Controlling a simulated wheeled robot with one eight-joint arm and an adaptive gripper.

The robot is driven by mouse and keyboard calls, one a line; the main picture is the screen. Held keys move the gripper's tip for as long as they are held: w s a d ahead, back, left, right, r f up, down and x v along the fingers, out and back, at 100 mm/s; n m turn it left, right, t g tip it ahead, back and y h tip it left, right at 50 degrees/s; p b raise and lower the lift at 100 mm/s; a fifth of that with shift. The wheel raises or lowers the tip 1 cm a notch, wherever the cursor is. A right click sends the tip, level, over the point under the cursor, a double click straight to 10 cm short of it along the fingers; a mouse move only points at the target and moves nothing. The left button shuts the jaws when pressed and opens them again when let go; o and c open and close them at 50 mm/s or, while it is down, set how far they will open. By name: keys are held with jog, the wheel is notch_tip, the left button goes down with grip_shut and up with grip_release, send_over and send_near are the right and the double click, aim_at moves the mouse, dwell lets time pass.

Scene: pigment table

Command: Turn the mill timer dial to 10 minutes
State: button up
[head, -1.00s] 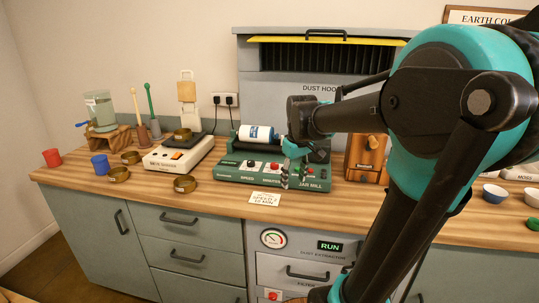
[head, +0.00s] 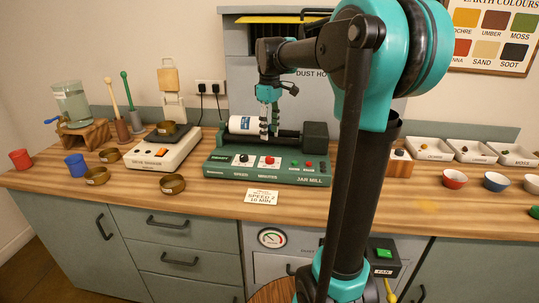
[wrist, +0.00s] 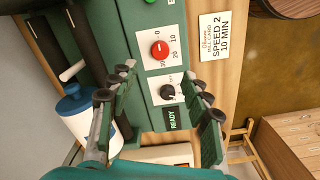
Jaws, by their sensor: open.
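The green jar mill (head: 215,165) stands on the bench with its control panel facing front. Its timer dial is a red knob (head: 269,161), also in the wrist view (wrist: 160,51) on a white scale marked 0 to 30; its pale mark seems to lie toward 0. The black speed knob (head: 243,158) sits beside it, also in the wrist view (wrist: 168,92). My gripper (head: 269,131) is open, above and behind the panel in front of the white jar (head: 242,124). In the wrist view my open fingers (wrist: 160,84) frame the speed knob, with the red dial just beyond. They appear apart from both.
A card (head: 261,197) reading speed 2, 10 min lies before the mill. The mill's READY display (wrist: 173,118) is lit.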

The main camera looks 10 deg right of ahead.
aim_at(270, 157)
notch_tip(270, 157, down, 10)
jog(key=shift+f, duration=0.1)
jog(key=shift+c, duration=0.6)
grip_shut()
jog(key=m, duration=0.5)
jog(key=shift+m, duration=0.3)
jog(key=m, duration=0.6)
jog(key=shift+m, duration=0.3)
dwell(0.3)
